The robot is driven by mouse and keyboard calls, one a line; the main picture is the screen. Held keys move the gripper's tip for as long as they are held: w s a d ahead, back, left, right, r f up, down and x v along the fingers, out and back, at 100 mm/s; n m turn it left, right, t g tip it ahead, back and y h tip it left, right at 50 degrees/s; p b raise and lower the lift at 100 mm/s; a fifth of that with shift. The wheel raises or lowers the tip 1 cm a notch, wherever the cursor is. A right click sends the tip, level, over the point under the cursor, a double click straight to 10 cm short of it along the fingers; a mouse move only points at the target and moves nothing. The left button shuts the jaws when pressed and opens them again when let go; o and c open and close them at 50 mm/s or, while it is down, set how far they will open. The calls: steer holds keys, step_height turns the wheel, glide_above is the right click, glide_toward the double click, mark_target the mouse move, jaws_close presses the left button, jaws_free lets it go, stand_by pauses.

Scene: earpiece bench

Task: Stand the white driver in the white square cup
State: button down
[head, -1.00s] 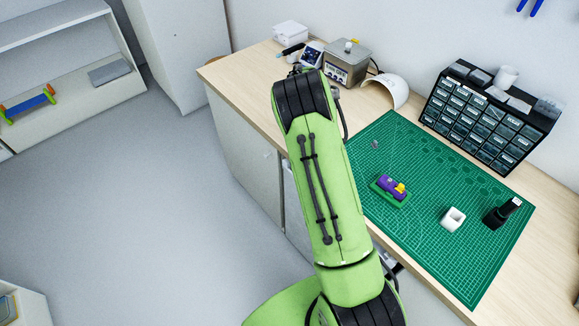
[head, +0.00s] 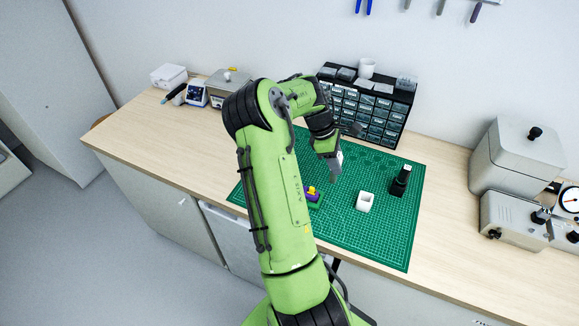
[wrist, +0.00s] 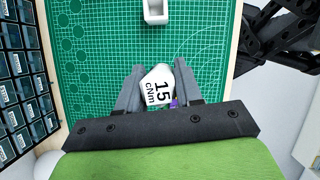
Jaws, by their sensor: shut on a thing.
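The white driver (wrist: 158,86), marked "15 cNm", is between the fingers of my gripper (wrist: 157,98) in the wrist view. Its handle end faces the camera and its lower part is hidden. In the head view my gripper (head: 334,172) points down above the green mat, left of the cup. The white square cup (head: 364,201) stands on the mat, apart from the gripper. It also shows at the top edge of the wrist view (wrist: 155,17), partly cut off.
A purple and yellow piece on a green base (head: 312,197) sits on the cutting mat (head: 380,239), left of the cup. A black upright object (head: 400,182) stands right of the cup. A drawer cabinet (head: 375,110) is behind. The mat's front right is clear.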

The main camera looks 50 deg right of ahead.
step_height(320, 180, up, 3)
steer(key=n, duration=0.1)
glide_above(372, 198)
steer(key=w, duration=0.2)
steer(key=shift+s+a+h, duration=0.1)
steer(key=shift+a+h, duration=0.2)
steer(key=shift+a, duration=0.1)
steer(key=shift+p, duration=0.4)
step_height(372, 198, down, 12)
steer(key=b, duration=0.7)
steer(key=shift+r+b, duration=0.25)
steer(key=shift+b, duration=0.1)
steer(key=shift+f, duration=0.3)
steer(key=c, duration=0.7)
jaws_free()
steer(key=shift+o, duration=0.2)
steer(key=shift+r, duration=0.1)
